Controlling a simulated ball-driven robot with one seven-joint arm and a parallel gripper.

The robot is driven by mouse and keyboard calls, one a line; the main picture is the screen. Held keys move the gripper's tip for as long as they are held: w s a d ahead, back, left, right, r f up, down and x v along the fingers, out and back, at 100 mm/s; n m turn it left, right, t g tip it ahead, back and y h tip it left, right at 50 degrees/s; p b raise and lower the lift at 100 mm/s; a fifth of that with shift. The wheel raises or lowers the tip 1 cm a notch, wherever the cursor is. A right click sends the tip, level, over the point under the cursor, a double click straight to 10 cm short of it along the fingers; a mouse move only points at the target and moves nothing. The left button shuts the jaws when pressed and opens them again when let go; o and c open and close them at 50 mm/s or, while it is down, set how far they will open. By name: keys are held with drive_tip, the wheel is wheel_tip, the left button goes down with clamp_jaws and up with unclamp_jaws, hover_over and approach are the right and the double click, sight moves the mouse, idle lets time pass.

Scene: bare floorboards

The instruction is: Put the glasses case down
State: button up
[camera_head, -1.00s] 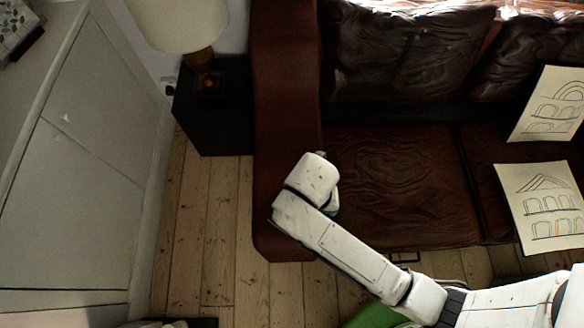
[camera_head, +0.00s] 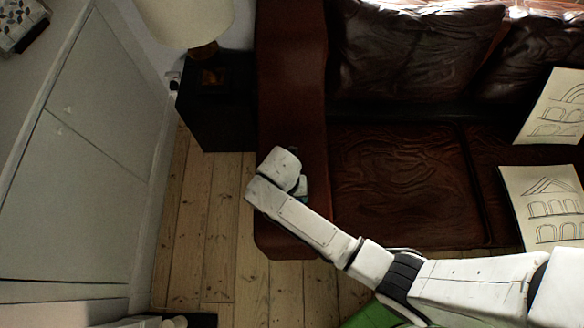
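My white arm reaches in from the lower right, and its wrist end is over the left armrest of the brown leather sofa (camera_head: 400,185). My gripper is hidden behind the wrist, so its fingers do not show. No glasses case can be made out in this view. Whether my gripper holds anything cannot be seen.
A dark side table (camera_head: 215,120) with a lamp (camera_head: 185,20) stands left of the sofa. A grey cabinet (camera_head: 85,180) fills the left side. Two drawings (camera_head: 545,205) lie on the sofa at right. A green object (camera_head: 372,315) is under my arm. Bare floorboards (camera_head: 205,230) lie between cabinet and sofa.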

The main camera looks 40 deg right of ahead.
drive_tip(key=shift+f, duration=0.2)
drive_tip(key=o, duration=1.1)
wheel_tip(320, 180, up, 12)
drive_tip(key=a, duration=0.1)
drive_tip(key=s+d+r+m, duration=0.1)
drive_tip(key=s+d+m, duration=0.2)
drive_tip(key=m, duration=0.6)
drive_tip(key=s+d+r+m+t, duration=0.1)
drive_tip(key=s+d+m, duration=0.3)
drive_tip(key=m, duration=0.6)
drive_tip(key=s+d+r+m+y, duration=0.1)
drive_tip(key=s+d+r+m, duration=0.1)
drive_tip(key=s+d+m, duration=0.2)
drive_tip(key=shift+s+m+t+p, duration=0.4)
drive_tip(key=shift+s+m, duration=1.35)
drive_tip(key=shift+m, duration=1.35)
